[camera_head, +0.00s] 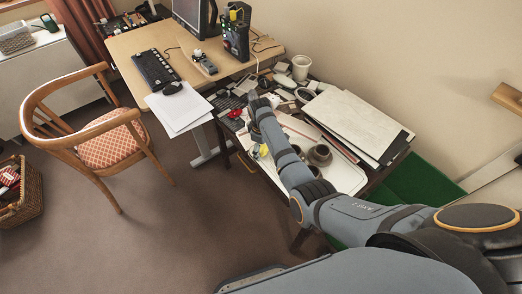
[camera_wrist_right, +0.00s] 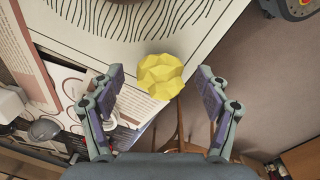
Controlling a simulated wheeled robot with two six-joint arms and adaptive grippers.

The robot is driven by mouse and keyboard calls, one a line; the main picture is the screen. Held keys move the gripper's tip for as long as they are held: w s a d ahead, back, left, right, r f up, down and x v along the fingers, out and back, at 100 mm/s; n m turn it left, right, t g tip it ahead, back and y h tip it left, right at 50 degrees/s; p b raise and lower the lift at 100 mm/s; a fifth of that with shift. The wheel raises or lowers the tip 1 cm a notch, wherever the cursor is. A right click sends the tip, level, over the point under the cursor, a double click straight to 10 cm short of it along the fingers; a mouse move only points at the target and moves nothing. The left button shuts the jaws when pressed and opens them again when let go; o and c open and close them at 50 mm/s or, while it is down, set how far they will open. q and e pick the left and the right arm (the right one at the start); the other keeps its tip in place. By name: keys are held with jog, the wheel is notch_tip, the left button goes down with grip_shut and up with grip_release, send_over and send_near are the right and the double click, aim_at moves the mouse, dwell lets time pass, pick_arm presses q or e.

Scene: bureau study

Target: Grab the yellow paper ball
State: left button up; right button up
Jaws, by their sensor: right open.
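The yellow paper ball (camera_wrist_right: 160,76) is crumpled and faceted. In the right wrist view it is in the upper middle, in front of a white sheet with dark wavy lines (camera_wrist_right: 125,22). My right gripper (camera_wrist_right: 157,72) is open, with one finger on each side of the ball and a visible gap to both. I cannot tell how far beyond the fingertips the ball is. In the head view my right arm reaches over the cluttered side desk. A small yellow spot (camera_head: 263,150) shows beside the arm; I cannot tell if it is the ball. My left gripper is out of view.
The side desk holds a stack of boards (camera_head: 352,118), brown cups (camera_head: 320,155) and a white cup (camera_head: 301,67). The wooden desk (camera_head: 135,45) carries a keyboard (camera_head: 155,69). A chair (camera_head: 100,140) stands at left. Brown floor (camera_head: 160,225) is open in front.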

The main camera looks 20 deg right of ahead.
jog(key=shift+c, duration=0.4)
jog(key=c, duration=0.7)
